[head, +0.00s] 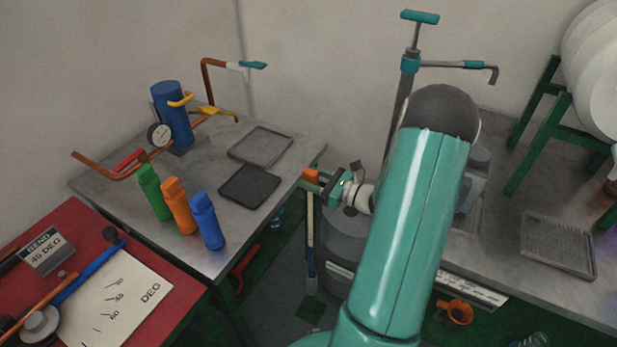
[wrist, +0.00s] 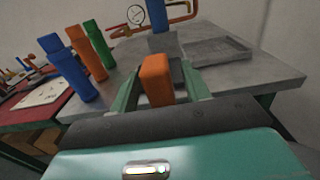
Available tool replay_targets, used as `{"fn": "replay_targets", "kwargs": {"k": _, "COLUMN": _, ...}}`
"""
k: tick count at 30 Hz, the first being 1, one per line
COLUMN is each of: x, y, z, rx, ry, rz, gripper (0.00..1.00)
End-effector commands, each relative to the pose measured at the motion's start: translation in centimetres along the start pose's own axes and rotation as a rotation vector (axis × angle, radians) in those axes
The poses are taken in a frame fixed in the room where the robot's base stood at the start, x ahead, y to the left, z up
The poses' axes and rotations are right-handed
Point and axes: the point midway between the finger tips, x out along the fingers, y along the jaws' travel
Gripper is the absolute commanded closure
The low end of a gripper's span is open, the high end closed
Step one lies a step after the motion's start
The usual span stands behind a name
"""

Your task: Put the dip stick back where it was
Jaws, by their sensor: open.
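An orange block-shaped handle (head: 311,175), which looks like the dip stick's, is at my gripper (head: 316,181) in the head view. In the wrist view the orange handle (wrist: 156,79) sits between the two green fingers of my gripper (wrist: 160,90). The fingers are open around it; I cannot tell whether they touch it. A pale thin shaft (head: 310,235) with a blue lower part runs down below the handle, roughly upright. Whether it joins the handle is unclear. A grey drum (head: 345,240) stands just right of the shaft, partly hidden by my arm.
A grey metal table (head: 130,185) at left holds green, orange and blue bottles (head: 207,222), a blue cylinder (head: 172,110) with a gauge, and two shallow trays (head: 250,185). A red table (head: 170,275) is at lower left. A right bench holds a grooved tray (head: 555,245).

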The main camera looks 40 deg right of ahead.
Motion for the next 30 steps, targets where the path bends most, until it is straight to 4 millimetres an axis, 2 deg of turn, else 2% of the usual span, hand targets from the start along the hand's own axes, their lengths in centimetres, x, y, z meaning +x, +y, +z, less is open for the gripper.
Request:
{"fn": "replay_targets", "kwargs": {"k": 9, "x": -6.9, "y": -0.1, "z": 0.0, "rx": 0.001, "ry": 0.001, "rz": -0.006, "gripper": 0.53}}
{"fn": "replay_targets", "kwargs": {"k": 16, "x": -10.2, "y": 0.0, "z": 0.0, "rx": 0.001, "ry": 0.000, "rz": -0.002, "gripper": 0.53}}
{"fn": "replay_targets", "kwargs": {"k": 24, "x": -10.6, "y": 0.2, "z": 0.2, "rx": -0.005, "ry": 0.004, "rz": 0.009, "gripper": 0.53}}
{"fn": "replay_targets", "kwargs": {"k": 27, "x": -9.1, "y": 1.5, "z": 1.2, "rx": -0.046, "ry": 0.032, "rz": 0.077, "gripper": 0.53}}
{"fn": "replay_targets", "kwargs": {"k": 29, "x": -7.5, "y": 3.2, "z": 2.2, "rx": -0.093, "ry": 0.068, "rz": 0.154, "gripper": 0.53}}
{"fn": "replay_targets", "kwargs": {"k": 30, "x": -6.4, "y": 4.6, "z": 3.0, "rx": -0.136, "ry": 0.096, "rz": 0.221, "gripper": 0.53}}
